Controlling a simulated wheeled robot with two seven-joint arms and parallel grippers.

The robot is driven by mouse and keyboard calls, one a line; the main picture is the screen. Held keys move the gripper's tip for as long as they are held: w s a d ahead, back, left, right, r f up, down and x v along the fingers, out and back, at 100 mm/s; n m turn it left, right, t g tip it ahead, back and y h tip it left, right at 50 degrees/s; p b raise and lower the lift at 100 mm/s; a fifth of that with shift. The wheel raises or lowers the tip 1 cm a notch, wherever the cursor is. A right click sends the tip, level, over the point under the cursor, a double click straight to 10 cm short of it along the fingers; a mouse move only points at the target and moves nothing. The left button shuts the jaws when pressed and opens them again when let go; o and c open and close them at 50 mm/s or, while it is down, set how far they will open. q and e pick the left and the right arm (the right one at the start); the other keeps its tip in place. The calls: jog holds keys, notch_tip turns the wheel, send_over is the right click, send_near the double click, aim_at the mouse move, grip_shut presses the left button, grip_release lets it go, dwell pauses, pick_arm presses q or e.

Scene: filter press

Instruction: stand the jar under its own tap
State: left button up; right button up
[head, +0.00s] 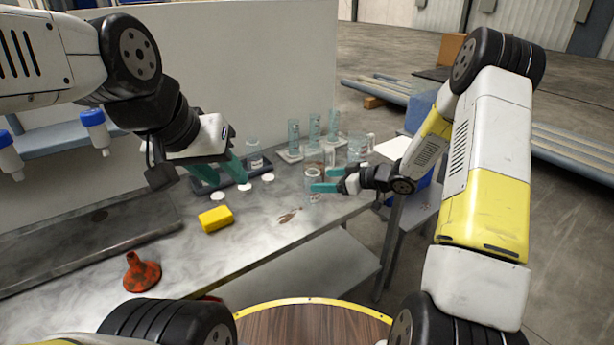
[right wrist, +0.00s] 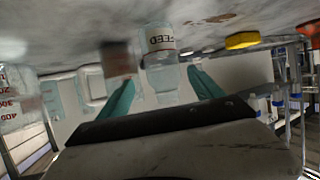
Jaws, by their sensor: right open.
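A clear glass jar (head: 312,180) stands on the grey bench, just left of my right gripper's fingertips. In the right wrist view, a jar labelled FEED (right wrist: 160,42) shows between and beyond the two teal fingers. My right gripper (head: 318,180) is open, its fingers pointing left, not closed on the jar. In the right wrist view the gripper (right wrist: 160,82) also shows open. My left gripper (head: 222,172) is open over the back of the bench, near the white lids, holding nothing visible. Blue-and-white tap-like fittings (head: 95,130) hang from a rail at left; their labels are not readable.
Another clear jar (head: 254,160) stands behind the left gripper. Tall glass cylinders (head: 314,128) and more glassware stand behind the right gripper.

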aim_at(305, 181)
jog(key=x, duration=0.3)
jog(key=shift+s, duration=0.25)
jog(key=x, duration=0.5)
jog(key=shift+w+a, duration=0.1)
jog(key=shift+a, duration=0.2)
jog(key=c, duration=1.6)
jog(key=shift+r, duration=0.1)
jog(key=shift+r, duration=0.1)
